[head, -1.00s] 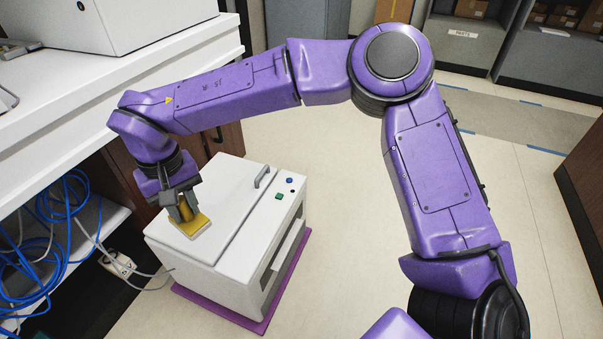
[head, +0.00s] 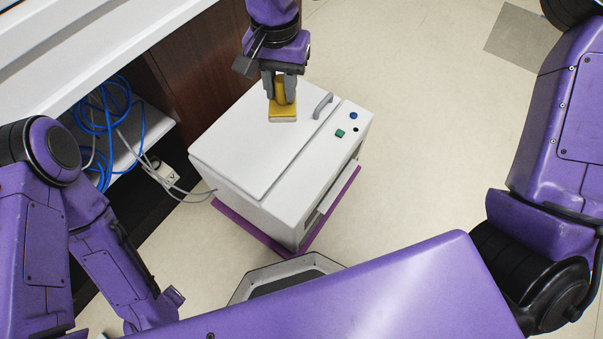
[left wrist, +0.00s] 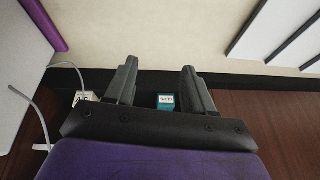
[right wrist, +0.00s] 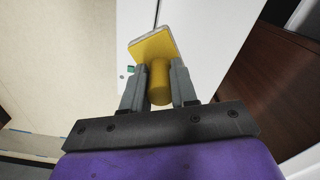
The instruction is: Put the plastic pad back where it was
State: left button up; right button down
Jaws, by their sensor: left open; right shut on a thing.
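The yellow pad (head: 283,113) has a pale underside and a thick round yellow grip. My right gripper (head: 280,90) is shut on that grip from above. The pad is over the white lid of a box-shaped machine (head: 250,140), close to the lid's grey handle; I cannot tell whether it touches the lid. In the right wrist view the pad (right wrist: 154,44) sticks out past the fingertips, with the grip between the fingers. My left gripper (left wrist: 160,78) is open and empty in the left wrist view; its fingers are not clearly seen in the head view.
The machine has a grey handle (head: 323,105) and buttons on top. It stands on a purple base (head: 345,195) on the floor. A white counter (head: 100,45) with blue cables (head: 105,110) below is at left. A small teal box (left wrist: 166,101) shows in the left wrist view.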

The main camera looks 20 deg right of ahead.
pick_arm(q)
notch_tip(320, 180, down, 9)
jog(key=s+m+g+b, duration=0.1)
jog(key=s+b, duration=0.1)
jog(key=b, duration=0.7)
pick_arm(e)
jog(key=s+d+f+m, duration=0.3)
jog(key=s+f+m, duration=0.1)
jog(key=s+m, duration=0.7)
jog(key=s+d+f+m, duration=0.35)
jog(key=s+m, duration=0.55)
jog(key=m, duration=0.5)
pick_arm(q)
notch_tip(320, 180, up, 12)
jog(key=w+n+t+p, duration=0.1)
jog(key=w+p, duration=0.1)
jog(key=p, duration=1.1)
pick_arm(e)
jog(key=b, duration=0.8)
send_over(303, 180)
notch_tip(303, 180, down, 14)
jog(key=shift+r, duration=0.15)
pick_arm(q)
notch_tip(303, 180, down, 7)
jog(key=shift+p, duration=0.4)
pick_arm(e)
jog(key=shift+r, duration=0.1)
pick_arm(q)
jog(key=shift+s, duration=0.1)
